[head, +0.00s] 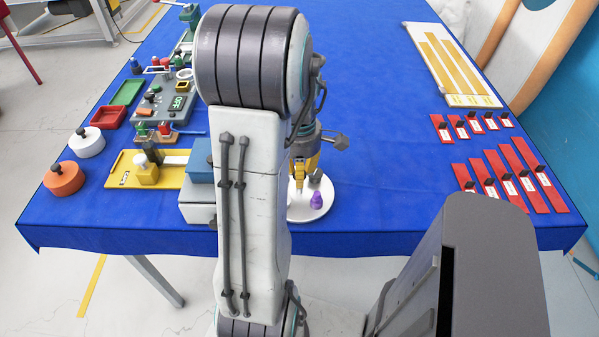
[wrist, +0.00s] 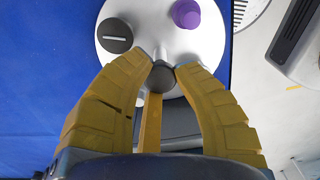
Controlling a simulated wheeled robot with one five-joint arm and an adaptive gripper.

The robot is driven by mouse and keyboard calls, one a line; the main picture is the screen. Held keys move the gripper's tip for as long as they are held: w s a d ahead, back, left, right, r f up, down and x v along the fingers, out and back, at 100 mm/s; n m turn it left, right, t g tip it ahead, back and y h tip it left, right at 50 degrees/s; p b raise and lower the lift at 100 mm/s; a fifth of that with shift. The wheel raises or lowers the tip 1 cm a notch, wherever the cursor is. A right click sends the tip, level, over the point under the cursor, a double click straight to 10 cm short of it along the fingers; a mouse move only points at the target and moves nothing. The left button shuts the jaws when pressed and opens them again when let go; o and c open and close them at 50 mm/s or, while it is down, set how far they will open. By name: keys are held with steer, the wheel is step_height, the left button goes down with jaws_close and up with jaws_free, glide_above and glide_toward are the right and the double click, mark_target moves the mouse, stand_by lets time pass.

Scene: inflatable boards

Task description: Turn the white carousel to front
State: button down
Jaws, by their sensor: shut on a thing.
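The white carousel (head: 321,207) is a round white disc on the blue cloth near the table's front edge, partly hidden behind my arm. In the wrist view the carousel (wrist: 150,32) carries a purple piece (wrist: 187,13) and a dark grey round piece (wrist: 115,36) with a white line on top. The purple piece (head: 316,201) also shows in the head view. My gripper (head: 299,187) points down over the disc. In the wrist view my gripper's yellow fingertips (wrist: 163,70) close on a dark grey knob (wrist: 162,78) at the carousel's near side.
A blue and white box (head: 199,185) stands just left of the carousel, partly behind my arm. A yellow board (head: 122,170), an orange round container (head: 64,178) and a white one (head: 87,142) lie further left. Red strips (head: 515,180) lie to the right, with clear cloth between.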

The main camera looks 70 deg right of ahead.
steer(key=shift+a+f+m+b, duration=0.15)
steer(key=shift+m+b, duration=0.25)
steer(key=shift+m, duration=4.2)
steer(key=c, duration=0.9)
jaws_free()
steer(key=shift+r, duration=0.2)
steer(key=shift+d+r, duration=0.2)
step_height(320, 180, up, 11)
steer(key=shift+r, duration=0.2)
